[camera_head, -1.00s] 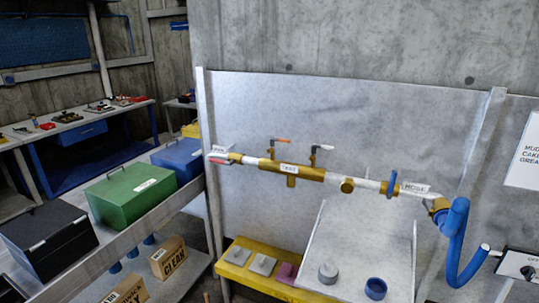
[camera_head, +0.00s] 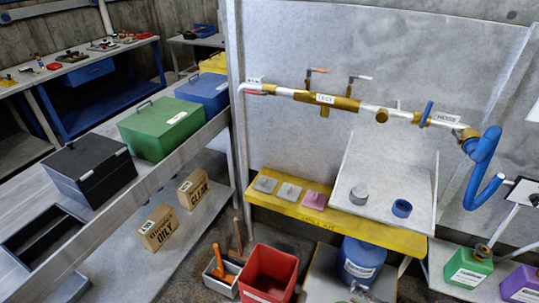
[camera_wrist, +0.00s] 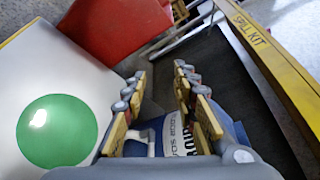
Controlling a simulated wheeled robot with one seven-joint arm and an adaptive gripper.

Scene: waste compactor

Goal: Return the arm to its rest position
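My gripper (camera_wrist: 160,72) shows in the wrist view, pointing toward the top of the picture. Its two yellow-padded fingers stand apart with a clear gap between the tips. A blue container with a white label (camera_wrist: 176,138) shows low between the fingers, partly hidden by them; nothing shows it is gripped. In the head view I cannot make out the arm's pose or my gripper clearly.
A red bin (camera_head: 268,274) stands on the floor, with a blue jug (camera_head: 362,264) right of it under the yellow spill-kit shelf (camera_head: 345,232). A workbench with a green box (camera_head: 160,128) is at left. A pipe assembly (camera_head: 325,98) crosses the back panel.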

